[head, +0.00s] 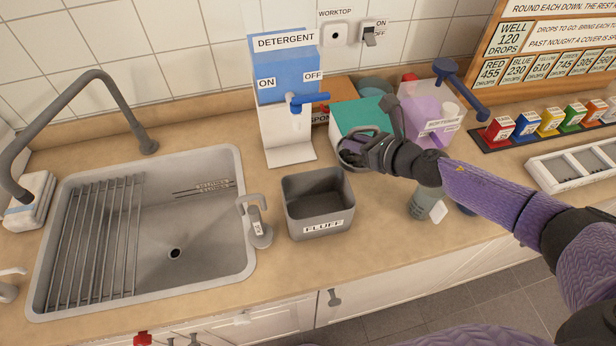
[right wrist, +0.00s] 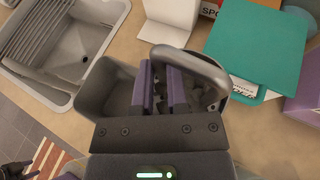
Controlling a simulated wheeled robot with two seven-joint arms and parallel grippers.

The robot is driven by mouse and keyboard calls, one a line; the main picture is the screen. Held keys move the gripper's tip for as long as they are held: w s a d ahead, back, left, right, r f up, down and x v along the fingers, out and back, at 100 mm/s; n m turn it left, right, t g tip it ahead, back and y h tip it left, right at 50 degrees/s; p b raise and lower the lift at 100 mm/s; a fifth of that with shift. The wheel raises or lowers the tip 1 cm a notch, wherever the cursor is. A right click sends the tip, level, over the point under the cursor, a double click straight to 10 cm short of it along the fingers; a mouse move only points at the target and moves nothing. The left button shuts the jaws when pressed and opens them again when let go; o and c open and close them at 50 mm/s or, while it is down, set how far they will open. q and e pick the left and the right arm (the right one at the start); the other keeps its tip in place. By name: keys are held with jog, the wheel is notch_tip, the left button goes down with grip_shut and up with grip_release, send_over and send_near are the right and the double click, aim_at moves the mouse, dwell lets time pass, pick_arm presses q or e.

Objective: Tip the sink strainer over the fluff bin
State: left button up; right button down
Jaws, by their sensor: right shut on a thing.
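The fluff bin (head: 322,224) is an open dark grey box labelled FLUFF, standing on the worktop right of the sink. My right gripper (head: 364,152) is up and to the right of the bin, shut on the sink strainer (head: 345,153), a grey cup with a looped handle. In the right wrist view, the strainer (right wrist: 190,52) shows its handle arching beside my purple fingers (right wrist: 163,88), with dark matter inside the cup. The bin (right wrist: 105,88) lies left of and partly behind the fingers there. The strainer's underside is hidden.
The sink (head: 210,230) with a rack is at left; a small grey tap-like fitting (head: 258,225) stands between sink and bin. A detergent dispenser (head: 287,110) stands behind the bin. A teal-lidded box (head: 357,122) and a purple softener container (head: 428,115) crowd the back right.

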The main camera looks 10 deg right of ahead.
aim_at(345, 157)
jog(key=shift+w+d+f, duration=0.15)
jog(key=shift+d+f, duration=0.05)
pick_arm(q)
jog(key=shift+w+a+r, duration=0.15)
jog(key=shift+w+r, duration=0.1)
jog(key=shift+w, duration=0.2)
pick_arm(e)
jog(key=shift+f, duration=0.1)
jog(key=shift+s+a+f+n+h, duration=0.45)
jog(key=shift+s+f+n, duration=0.1)
jog(key=shift+n, duration=0.15)
jog(key=shift+s+a+r+n+t+h+p, duration=0.2)
jog(key=shift+a+n+t+p, duration=0.25)
jog(key=shift+p, duration=0.3)
jog(key=shift+a+f, duration=0.1)
jog(key=shift+f, duration=0.1)
pick_arm(q)
jog(key=shift+r, duration=0.65)
pick_arm(e)
jog(key=shift+n, duration=0.25)
pick_arm(q)
jog(key=shift+r+p, duration=0.6)
jog(key=shift+p, duration=0.05)
pick_arm(e)
jog(key=shift+s+a+r+n+t+h, duration=0.1)
jog(key=shift+s+a+n+t+h, duration=0.2)
jog(key=shift+a+n+h, duration=0.3)
